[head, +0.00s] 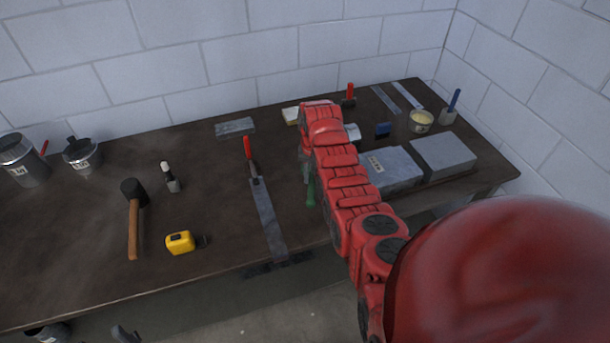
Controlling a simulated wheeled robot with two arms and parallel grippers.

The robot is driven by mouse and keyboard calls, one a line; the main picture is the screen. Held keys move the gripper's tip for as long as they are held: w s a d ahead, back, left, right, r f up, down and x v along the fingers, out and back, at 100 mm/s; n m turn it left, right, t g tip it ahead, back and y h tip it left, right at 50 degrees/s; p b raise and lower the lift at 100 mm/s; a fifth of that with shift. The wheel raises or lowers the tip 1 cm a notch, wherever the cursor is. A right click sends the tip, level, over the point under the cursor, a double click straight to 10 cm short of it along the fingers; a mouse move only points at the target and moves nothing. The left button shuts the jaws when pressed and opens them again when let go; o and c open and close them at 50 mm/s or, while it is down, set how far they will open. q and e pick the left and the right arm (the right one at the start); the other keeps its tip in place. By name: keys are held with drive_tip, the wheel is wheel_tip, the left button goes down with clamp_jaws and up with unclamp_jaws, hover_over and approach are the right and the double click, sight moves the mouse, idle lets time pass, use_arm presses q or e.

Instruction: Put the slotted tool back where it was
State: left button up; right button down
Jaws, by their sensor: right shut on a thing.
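My right arm reaches in from the right over the middle of the bench. Its gripper (306,168) is low over the bench top, mostly hidden by my forearm. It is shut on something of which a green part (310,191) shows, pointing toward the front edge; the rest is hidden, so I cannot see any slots. A long grey metal strip (267,219) lies just left of it, with a red-handled tool (248,149) at its far end. My left gripper is not in view.
On the brown bench (90,245) a mallet (133,222) and a yellow tape measure (180,242) lie to the left. Grey blocks (442,156) and a small pot (421,121) stand to the right. A flat grey block (235,127) lies near the back wall.

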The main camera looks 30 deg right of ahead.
sight(312, 189)
drive_tip(key=shift+s+f, duration=0.1)
drive_tip(key=shift+f, duration=0.3)
drive_tip(key=shift+f+b, duration=1.6)
drive_tip(key=shift+f, duration=1.15)
drive_tip(key=shift+f+b, duration=0.55)
drive_tip(key=shift+f, duration=0.05)
drive_tip(key=c, duration=0.6)
unclamp_jaws()
